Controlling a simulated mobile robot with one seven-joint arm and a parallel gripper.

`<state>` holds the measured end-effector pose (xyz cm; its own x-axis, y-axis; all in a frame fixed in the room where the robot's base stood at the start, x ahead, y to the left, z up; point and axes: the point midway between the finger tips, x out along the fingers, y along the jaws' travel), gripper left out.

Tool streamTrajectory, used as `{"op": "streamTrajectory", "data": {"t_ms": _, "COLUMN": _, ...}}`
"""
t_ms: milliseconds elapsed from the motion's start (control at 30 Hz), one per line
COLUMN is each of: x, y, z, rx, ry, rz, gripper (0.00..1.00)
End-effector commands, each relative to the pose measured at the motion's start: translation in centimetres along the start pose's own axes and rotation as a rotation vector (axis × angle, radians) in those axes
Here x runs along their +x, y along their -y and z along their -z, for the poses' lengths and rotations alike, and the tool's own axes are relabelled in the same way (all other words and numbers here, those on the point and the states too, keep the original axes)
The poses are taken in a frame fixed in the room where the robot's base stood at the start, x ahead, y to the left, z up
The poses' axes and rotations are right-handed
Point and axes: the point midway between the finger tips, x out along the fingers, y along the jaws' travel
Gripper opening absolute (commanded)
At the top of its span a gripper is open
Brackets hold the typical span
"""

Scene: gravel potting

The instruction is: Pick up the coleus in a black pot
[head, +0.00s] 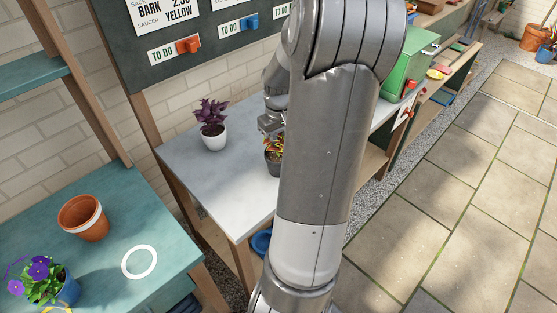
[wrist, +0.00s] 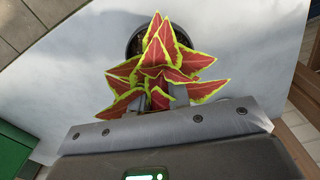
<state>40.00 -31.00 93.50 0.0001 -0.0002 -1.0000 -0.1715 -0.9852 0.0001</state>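The coleus (wrist: 158,70), with red leaves edged in yellow-green, fills the middle of the wrist view. Its black pot (wrist: 133,44) shows as a dark rim behind the leaves. In the head view the coleus's pot (head: 272,166) stands upright on the grey-white tabletop, partly hidden by my arm. My gripper (head: 271,124) is just above the plant, pointing down. In the wrist view its two fingers (wrist: 160,100) are apart, with leaves between and over them. The fingertips are hidden by leaves, and I see no grip on the pot.
A purple-leaved plant in a white pot (head: 212,138) stands left of the coleus. On the teal table (head: 115,280) are a terracotta pot (head: 84,220), a white ring (head: 139,262) and purple flowers (head: 40,278). A green box (head: 408,65) stands beyond my arm. The tabletop's front is clear.

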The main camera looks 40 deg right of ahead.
Motion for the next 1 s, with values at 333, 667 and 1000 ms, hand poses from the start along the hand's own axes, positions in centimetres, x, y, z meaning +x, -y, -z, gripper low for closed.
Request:
{"op": "streamTrajectory", "data": {"t_ms": 333, "x": -0.01, "y": 0.01, "z": 0.00, "rx": 0.000, "ry": 0.000, "rz": 0.000, "gripper": 0.00}}
{"op": "streamTrajectory", "data": {"t_ms": 667, "x": -0.02, "y": 0.01, "z": 0.00, "rx": 0.000, "ry": 0.000, "rz": 0.000, "gripper": 0.00}}
{"op": "streamTrajectory", "data": {"t_ms": 1000, "x": -0.03, "y": 0.00, "z": 0.01, "rx": 0.000, "ry": 0.000, "rz": 0.000, "gripper": 0.00}}
